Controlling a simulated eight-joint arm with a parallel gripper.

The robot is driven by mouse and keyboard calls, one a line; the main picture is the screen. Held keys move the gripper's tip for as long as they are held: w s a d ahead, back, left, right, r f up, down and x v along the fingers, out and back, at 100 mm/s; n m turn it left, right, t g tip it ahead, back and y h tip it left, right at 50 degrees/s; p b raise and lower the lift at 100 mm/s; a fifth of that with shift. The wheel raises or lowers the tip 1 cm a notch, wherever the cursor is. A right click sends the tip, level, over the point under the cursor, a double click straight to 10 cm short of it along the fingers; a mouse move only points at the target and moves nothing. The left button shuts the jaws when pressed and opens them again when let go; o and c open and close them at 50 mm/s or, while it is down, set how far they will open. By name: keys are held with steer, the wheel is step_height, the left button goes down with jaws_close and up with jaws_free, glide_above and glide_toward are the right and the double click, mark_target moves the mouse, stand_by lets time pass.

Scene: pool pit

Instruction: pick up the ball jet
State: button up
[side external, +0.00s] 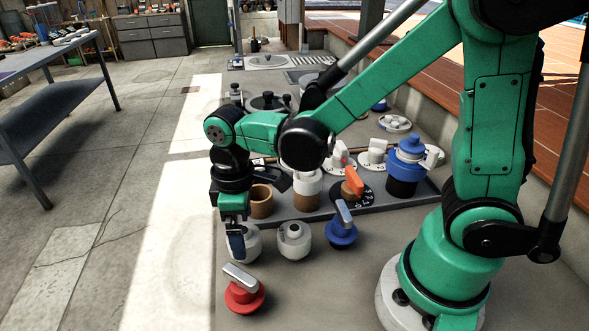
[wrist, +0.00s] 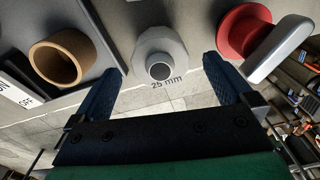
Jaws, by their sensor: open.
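A pale fitting with a round dark bore, marked "25 mm" (wrist: 150,50), lies between my fingertips in the wrist view; it looks like the ball jet. In the side view the white fitting (side external: 253,243) is partly hidden behind my fingers. A similar white fitting (side external: 294,240) stands to its right; I cannot tell surely which is the ball jet. My gripper (side external: 237,245) points down and is open, with one blue finger on each side of the pale fitting in the wrist view (wrist: 162,70). No firm contact shows.
A red valve with a grey handle (side external: 243,290) stands in front, close to my right finger in the wrist view. A brown ring (side external: 261,202) is behind. A blue valve (side external: 342,232) stands right, and a blue-topped canister (side external: 403,175) farther back. Open floor lies left.

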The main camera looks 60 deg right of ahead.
steer(key=shift+f, duration=1.4)
steer(key=c, duration=1.2)
steer(key=shift+r, duration=0.1)
step_height(320, 180, up, 20)
steer(key=shift+f, duration=0.1)
